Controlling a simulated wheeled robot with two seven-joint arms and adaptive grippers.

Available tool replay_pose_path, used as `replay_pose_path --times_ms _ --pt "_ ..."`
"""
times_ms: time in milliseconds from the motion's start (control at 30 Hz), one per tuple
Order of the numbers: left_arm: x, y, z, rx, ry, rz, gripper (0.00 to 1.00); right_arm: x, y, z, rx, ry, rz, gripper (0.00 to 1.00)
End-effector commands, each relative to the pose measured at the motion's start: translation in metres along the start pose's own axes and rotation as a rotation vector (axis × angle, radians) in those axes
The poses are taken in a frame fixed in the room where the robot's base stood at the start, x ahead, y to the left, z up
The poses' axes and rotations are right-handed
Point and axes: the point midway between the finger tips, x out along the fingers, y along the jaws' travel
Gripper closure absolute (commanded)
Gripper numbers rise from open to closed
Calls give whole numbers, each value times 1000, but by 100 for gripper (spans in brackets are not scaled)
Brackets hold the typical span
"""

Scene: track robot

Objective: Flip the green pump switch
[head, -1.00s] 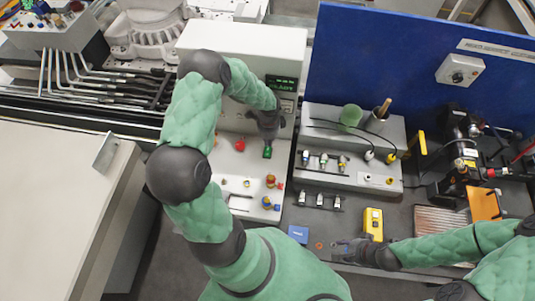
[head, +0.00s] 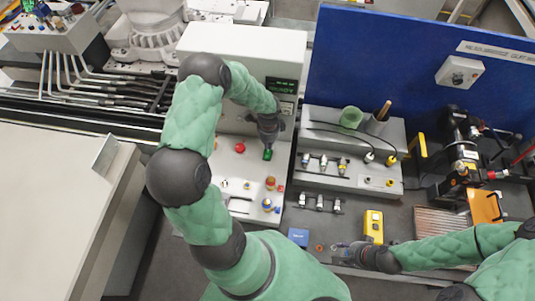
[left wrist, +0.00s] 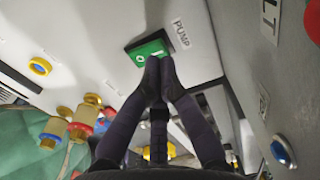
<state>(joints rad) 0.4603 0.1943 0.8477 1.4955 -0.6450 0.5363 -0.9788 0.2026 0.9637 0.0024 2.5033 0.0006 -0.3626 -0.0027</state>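The green pump switch (head: 267,155) sits on the pale panel at the centre left. In the left wrist view, the green switch (left wrist: 149,48) is a rocker in a dark frame beside a "PUMP" label (left wrist: 180,33). My left gripper (head: 268,146) is right at the switch in the head view. In the left wrist view, its fingertips (left wrist: 160,62) are together, empty, and overlap the lower edge of the switch; I cannot tell whether they touch it. My right gripper (head: 338,246) is low over the grey bench, and its finger opening is too small to read.
A red button (head: 239,147) and several coloured knobs share the panel. To the right stand a grey fixture block (head: 390,140) with a green cup (head: 351,116), a yellow meter (head: 373,226) and a blue box (head: 298,236). A blue wall (head: 400,60) closes the back.

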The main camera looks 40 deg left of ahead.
Motion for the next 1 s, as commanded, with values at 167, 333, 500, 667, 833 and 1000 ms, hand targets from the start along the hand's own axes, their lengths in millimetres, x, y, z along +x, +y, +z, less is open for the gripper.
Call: replay_pose_path --times_ms 167,333,500,667,833,1000 --pt "0 0 0 0 0 0 100 0 0 0 0 0 0 60" --pt "0 0 0 0 0 0 100 0 0 0 0 0 0 60" --pt "1 0 0 0 0 0 100 1 0 0 0 0 0 60" --pt "3 0 0 0 0 0 100 2 1 0 0 0 0 60" --pt "5 0 0 0 0 0 100 4 2 0 0 0 0 60" --pt "7 0 0 0 0 0 100 6 2 0 0 0 0 60"
